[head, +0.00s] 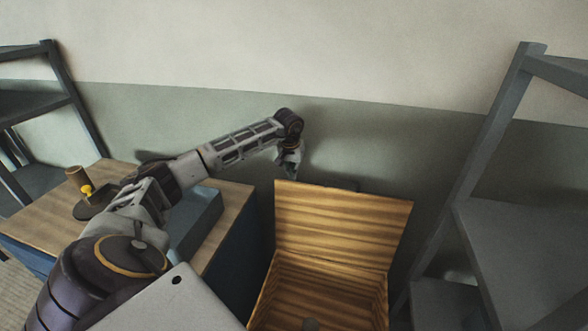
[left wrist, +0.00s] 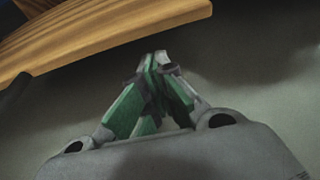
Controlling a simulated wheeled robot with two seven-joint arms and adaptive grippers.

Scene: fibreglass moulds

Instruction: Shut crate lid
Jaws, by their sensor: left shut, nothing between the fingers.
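A wooden crate (head: 262,303) stands open at the lower middle of the head view. Its striped lid (head: 342,226) is raised upright at the crate's back side. The lid's edge also shows at the top left of the left wrist view (left wrist: 110,32). My left arm reaches over to the wall side, and my left gripper (head: 290,172) is behind the lid's top left corner, its tips partly hidden. In the left wrist view the green-padded fingers (left wrist: 155,62) are shut together and empty, just beside the lid's edge. My right gripper is not in view.
A wooden-topped cabinet (head: 235,197) stands left of the crate, with a grey box (head: 197,226) and a brown cylinder (head: 76,174) on it. Grey shelving (head: 520,240) stands close on the right.

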